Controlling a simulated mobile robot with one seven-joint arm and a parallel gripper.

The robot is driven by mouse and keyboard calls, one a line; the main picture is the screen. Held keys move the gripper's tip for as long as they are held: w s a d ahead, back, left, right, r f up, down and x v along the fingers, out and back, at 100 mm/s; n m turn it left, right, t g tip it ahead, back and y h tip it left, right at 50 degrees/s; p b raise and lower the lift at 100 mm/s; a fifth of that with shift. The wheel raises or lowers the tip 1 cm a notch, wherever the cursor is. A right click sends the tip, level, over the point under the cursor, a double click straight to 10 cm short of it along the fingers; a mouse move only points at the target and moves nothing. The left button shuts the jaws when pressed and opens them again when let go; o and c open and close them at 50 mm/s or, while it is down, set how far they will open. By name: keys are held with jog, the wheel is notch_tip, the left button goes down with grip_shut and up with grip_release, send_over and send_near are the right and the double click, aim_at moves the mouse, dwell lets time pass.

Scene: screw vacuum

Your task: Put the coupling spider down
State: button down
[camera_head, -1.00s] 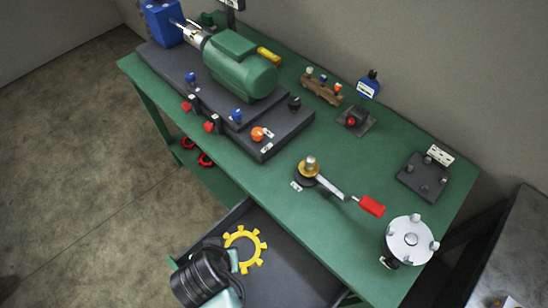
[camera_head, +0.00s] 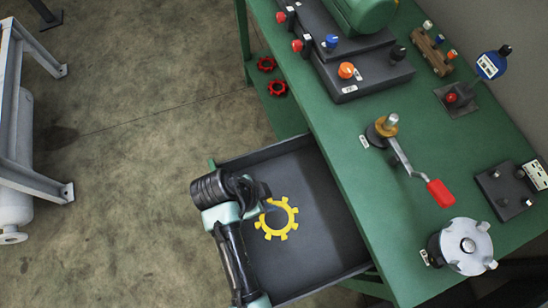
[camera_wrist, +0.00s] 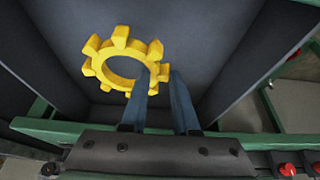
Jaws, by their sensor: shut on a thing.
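The coupling spider is a yellow toothed ring (camera_head: 290,213) in the head view. It appears over the open dark drawer (camera_head: 322,190); whether it touches the drawer floor I cannot tell. In the wrist view the spider (camera_wrist: 90,58) lies flat-looking at the upper left, with the drawer's grey floor behind it. My gripper (camera_wrist: 160,74) is shut on the ring's near right part, one finger at the ring's opening and the other outside it. In the head view my wrist partly hides the fingers.
The green bench (camera_head: 335,130) stands right of the drawer. It bears a crank with a red handle (camera_head: 440,193), a silver disc fixture (camera_head: 466,246) and a grey motor base (camera_head: 372,75). Two red rings (camera_head: 277,88) lie on a lower shelf.

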notch_tip(320, 180, down, 7)
jog(key=shift+f+b, duration=0.2)
jog(key=shift+b, duration=0.25)
jog(key=shift+f, duration=0.2)
jog(key=c, duration=0.7)
grip_release()
jog(key=shift+o, duration=0.2)
jog(key=shift+r, duration=0.1)
jog(key=shift+r, duration=0.1)
